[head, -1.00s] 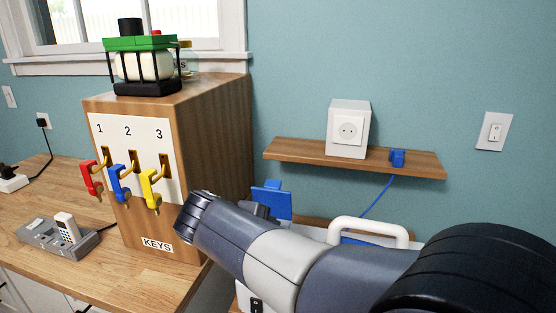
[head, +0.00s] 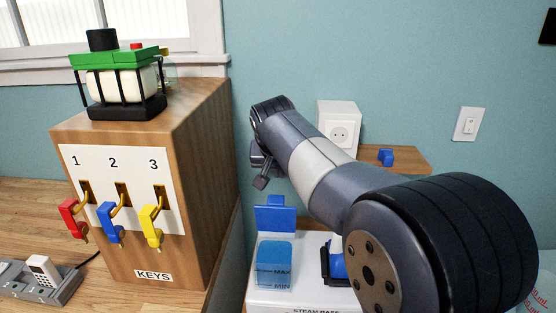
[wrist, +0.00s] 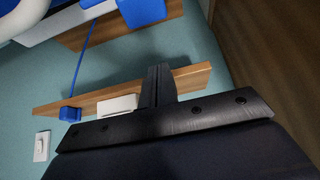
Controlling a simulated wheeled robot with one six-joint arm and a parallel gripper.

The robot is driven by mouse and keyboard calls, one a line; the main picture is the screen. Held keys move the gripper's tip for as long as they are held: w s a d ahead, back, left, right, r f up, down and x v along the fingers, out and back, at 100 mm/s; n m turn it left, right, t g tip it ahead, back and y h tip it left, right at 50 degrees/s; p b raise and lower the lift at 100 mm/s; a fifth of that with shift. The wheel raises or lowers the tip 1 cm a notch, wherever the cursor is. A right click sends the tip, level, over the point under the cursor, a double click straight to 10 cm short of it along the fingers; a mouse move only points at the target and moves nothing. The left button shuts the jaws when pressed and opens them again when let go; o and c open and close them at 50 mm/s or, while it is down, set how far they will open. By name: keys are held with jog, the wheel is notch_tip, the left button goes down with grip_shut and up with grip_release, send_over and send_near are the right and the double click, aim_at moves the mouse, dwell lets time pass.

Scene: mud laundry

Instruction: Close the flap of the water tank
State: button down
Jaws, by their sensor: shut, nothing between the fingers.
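The water tank (head: 275,264) is a translucent blue box marked MAX and MIN, set in the white steam base (head: 300,298). Its blue flap (head: 275,218) stands upright at the back edge, so the tank is open. My gripper (head: 260,183) is shut and empty, a little above the flap in the head view and apart from it. In the wrist view my fingers (wrist: 158,85) are together with nothing between them. A blue part at the top of the wrist view (wrist: 142,12) looks like the flap, cut off by the edge.
The wooden key cabinet (head: 205,185) stands close left, with red, blue and yellow keys. Behind my arm is a wall shelf (head: 410,157) with a white socket box (head: 340,125) and blue plug (head: 386,157). A green-topped lantern (head: 122,75) stands on the cabinet.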

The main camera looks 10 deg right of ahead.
aim_at(278, 196)
jog(key=shift+s+a+f+p, duration=0.2)
jog(key=shift+s+f, duration=0.45)
jog(key=shift+f, duration=0.1)
jog(key=shift+s+a+f+p, duration=0.15)
jog(key=shift+s+a+f, duration=0.05)
jog(key=shift+s+f, duration=0.5)
jog(key=shift+f+b, duration=0.2)
jog(key=shift+b, duration=0.4)
